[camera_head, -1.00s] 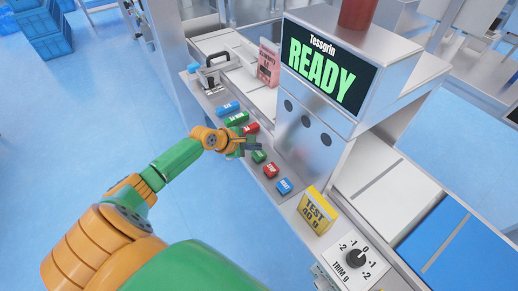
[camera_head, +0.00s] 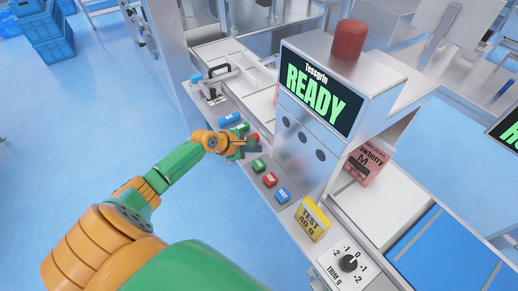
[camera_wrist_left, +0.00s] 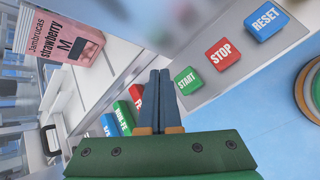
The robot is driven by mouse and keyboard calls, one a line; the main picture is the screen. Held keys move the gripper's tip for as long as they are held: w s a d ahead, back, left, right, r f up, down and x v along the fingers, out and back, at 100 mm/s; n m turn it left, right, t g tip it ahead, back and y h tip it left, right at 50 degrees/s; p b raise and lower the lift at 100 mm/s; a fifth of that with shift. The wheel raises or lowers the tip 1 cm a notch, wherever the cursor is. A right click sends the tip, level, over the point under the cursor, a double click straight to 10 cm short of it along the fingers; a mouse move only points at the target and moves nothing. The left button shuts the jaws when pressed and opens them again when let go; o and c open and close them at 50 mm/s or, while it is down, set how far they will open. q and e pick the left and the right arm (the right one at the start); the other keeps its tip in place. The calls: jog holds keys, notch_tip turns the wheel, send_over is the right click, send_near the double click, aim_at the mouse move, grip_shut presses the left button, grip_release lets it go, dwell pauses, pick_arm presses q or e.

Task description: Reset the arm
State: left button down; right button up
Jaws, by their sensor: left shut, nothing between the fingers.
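My left gripper (camera_head: 254,147) is over the button panel near the green START button (camera_head: 259,165). In the left wrist view its fingers (camera_wrist_left: 160,73) are together and empty, with the START button (camera_wrist_left: 187,81) just to their right. The red STOP button (camera_head: 270,179) and blue RESET button (camera_head: 283,195) follow along the panel; both also show in the wrist view, STOP (camera_wrist_left: 223,53) and RESET (camera_wrist_left: 266,22). I cannot tell whether the fingertips touch the panel. The machine's screen (camera_head: 315,97) reads READY. My right gripper is not in view.
Blue (camera_head: 229,119) and green buttons lie beyond my gripper, with a red one partly hidden by it. A yellow TEST sign (camera_head: 311,220) and trim dial (camera_head: 348,263) are nearer. A pink strawberry pack (camera_head: 368,160) is right of the machine; another pink pack (camera_wrist_left: 64,38) shows in the wrist view.

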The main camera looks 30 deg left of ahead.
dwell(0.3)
pick_arm(q)
jog(key=s+d+f+m, duration=0.1)
jog(key=d, duration=0.1)
jog(key=s+d+f+m+g, duration=0.1)
jog(key=m, duration=0.1)
jog(key=s+d+f+m+h, duration=0.1)
jog(key=s+d+m, duration=0.1)
jog(key=shift+d+g, duration=0.3)
jog(key=shift+d, duration=0.05)
jog(key=s+d+f+m+g, duration=0.2)
jog(key=s+d+f+m, duration=0.1)
jog(key=s+d+m, duration=0.45)
jog(key=s+r+m+g+y, duration=0.2)
jog(key=s+r+m+y, duration=0.15)
jog(key=s+m, duration=0.9)
notch_tip(320, 180, down, 15)
jog(key=s+g, duration=0.1)
jog(key=s, duration=0.1)
jog(key=s+a+f+m+g, duration=0.1)
jog(key=s+a+f, duration=0.1)
jog(key=s+f, duration=0.9)
jog(key=shift+s, duration=0.6)
